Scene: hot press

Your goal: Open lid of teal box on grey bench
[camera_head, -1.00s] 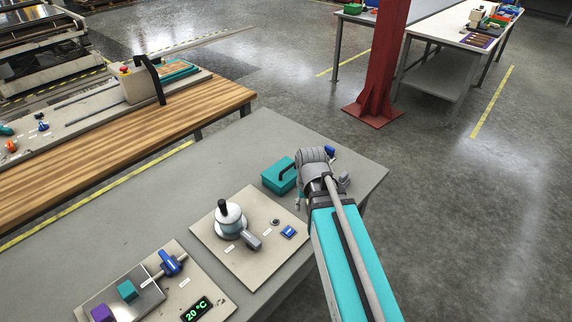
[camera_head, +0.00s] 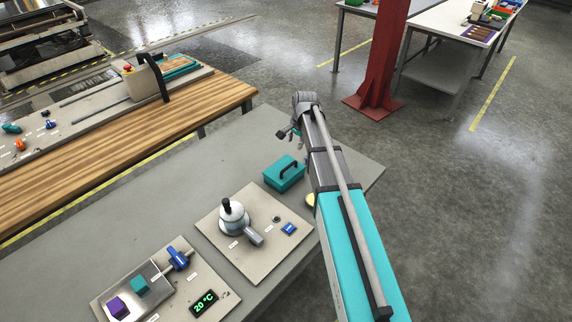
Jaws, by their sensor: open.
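The teal box (camera_head: 285,178) sits on the grey bench (camera_head: 150,199) near its far right end.
A beige panel with a silver pot-like device (camera_head: 233,217) lies nearer on the bench. Another panel (camera_head: 216,279) holds teal and purple blocks and a 20 °C display. A wooden-topped bench (camera_head: 95,155) stands left, a red pillar (camera_head: 384,50) beyond.

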